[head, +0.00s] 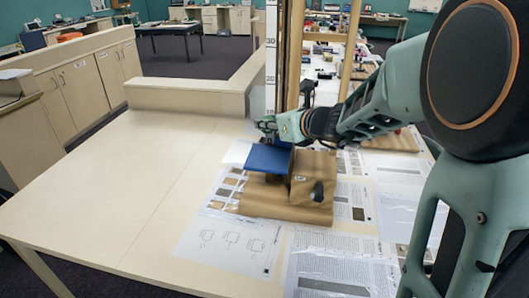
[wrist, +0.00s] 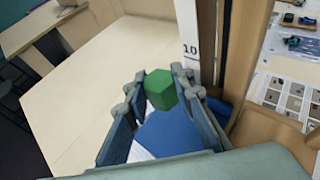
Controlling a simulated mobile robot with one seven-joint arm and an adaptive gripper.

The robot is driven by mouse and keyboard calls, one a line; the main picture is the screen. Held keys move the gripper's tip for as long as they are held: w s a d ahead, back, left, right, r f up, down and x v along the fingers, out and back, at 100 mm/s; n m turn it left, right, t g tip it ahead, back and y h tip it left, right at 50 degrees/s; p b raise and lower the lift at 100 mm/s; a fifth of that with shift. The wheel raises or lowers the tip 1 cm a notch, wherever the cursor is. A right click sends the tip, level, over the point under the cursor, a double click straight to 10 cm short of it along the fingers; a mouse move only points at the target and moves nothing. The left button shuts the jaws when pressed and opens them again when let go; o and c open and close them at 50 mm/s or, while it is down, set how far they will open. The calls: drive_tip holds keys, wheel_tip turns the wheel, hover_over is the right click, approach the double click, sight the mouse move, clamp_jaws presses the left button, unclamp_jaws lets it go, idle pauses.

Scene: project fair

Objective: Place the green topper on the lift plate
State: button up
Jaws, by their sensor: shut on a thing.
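The green topper (wrist: 161,89) is a small faceted block held between the fingertips of my gripper (wrist: 158,88) in the wrist view. In the head view my gripper (head: 268,127) is beside the tall ruler, above the blue plate; the topper cannot be made out there. The blue plate, which looks like the lift plate (head: 269,158), sits on a brown wooden base (head: 285,209). In the wrist view the blue plate (wrist: 168,135) lies below and behind the topper, partly hidden by the fingers. The topper appears apart from it.
A white ruler (head: 271,60) and a wooden upright (head: 295,55) stand right behind the plate. Printed sheets (head: 232,243) lie around the base. The left part of the table (head: 110,190) is clear. More items crowd the table behind the frame.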

sight(268, 157)
wheel_tip(268, 157, down, 9)
drive_tip(key=shift+r+b, duration=0.1)
drive_tip(key=shift+b, duration=0.3)
drive_tip(key=shift+s, duration=0.1)
drive_tip(key=o, duration=0.9)
drive_tip(key=shift+r, duration=0.1)
